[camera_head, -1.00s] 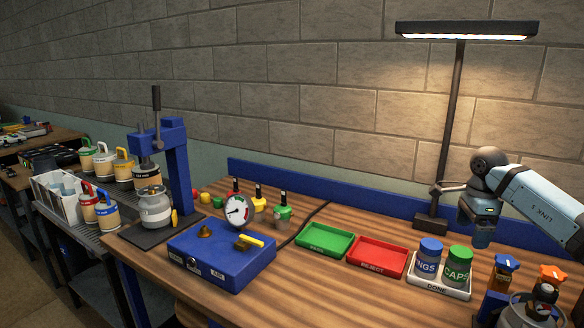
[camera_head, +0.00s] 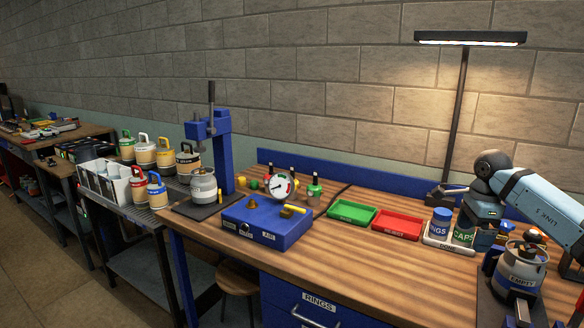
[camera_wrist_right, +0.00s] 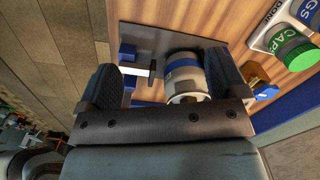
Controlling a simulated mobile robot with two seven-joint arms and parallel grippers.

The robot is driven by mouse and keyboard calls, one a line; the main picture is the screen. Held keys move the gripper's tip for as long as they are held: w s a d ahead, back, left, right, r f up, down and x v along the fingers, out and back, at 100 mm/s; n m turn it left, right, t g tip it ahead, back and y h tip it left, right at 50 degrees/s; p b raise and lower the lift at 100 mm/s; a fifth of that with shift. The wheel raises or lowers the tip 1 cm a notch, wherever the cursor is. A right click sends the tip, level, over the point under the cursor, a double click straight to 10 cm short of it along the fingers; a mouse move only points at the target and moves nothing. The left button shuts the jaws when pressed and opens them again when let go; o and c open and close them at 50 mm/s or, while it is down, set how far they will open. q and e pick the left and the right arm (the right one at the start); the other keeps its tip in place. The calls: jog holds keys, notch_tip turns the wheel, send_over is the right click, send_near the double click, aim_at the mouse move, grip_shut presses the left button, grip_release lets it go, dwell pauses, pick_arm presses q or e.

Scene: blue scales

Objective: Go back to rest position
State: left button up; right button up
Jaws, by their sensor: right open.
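In the head view a canister marked EMPTY (camera_head: 522,268) stands at the lower right. My left gripper is not in view.
A blue test box with a gauge (camera_head: 262,222), a green tray (camera_head: 352,212), a red tray (camera_head: 397,225) and a jar tray marked DONE (camera_head: 440,244) stand on the bench. A blue press (camera_head: 222,150) stands left. A lamp (camera_head: 458,120) rises behind. The front middle of the bench is clear.

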jog(key=s+a+f+y, duration=0.2)
jog(key=a+f+y, duration=0.1)
jog(key=a+f, duration=0.4)
jog(key=s+a+f+y, duration=0.1)
jog(key=a+f+y, duration=0.35)
jog(key=a, duration=0.55)
jog(key=s+a+f+m+t+y, duration=0.25)
jog(key=s+a+m+y, duration=0.25)
jog(key=a+m, duration=0.25)
jog(key=s+a+f+m+t+y, duration=0.1)
jog(key=s+a+m+t+y, duration=0.2)
jog(key=s+a+m+y, duration=0.4)
jog(key=s+d+f+m+t+h, duration=0.35)
jog(key=s+f+m+h, duration=0.6)
jog(key=m, duration=0.85)
jog(key=s+d+f+m+t+h, duration=0.2)
jog(key=s+d+f+m+h, duration=0.35)
jog(key=s+f+m, duration=0.9)
pick_arm(q)
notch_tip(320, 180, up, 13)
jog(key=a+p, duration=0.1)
jog(key=p, duration=1.4)
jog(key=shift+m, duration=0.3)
pick_arm(e)
notch_tip(320, 180, up, 17)
jog(key=w+m+h, duration=0.1)
jog(key=m, duration=0.1)
jog(key=shift+w+a+h, duration=0.15)
jog(key=shift+w+h, duration=0.05)
jog(key=shift+h, duration=0.15)
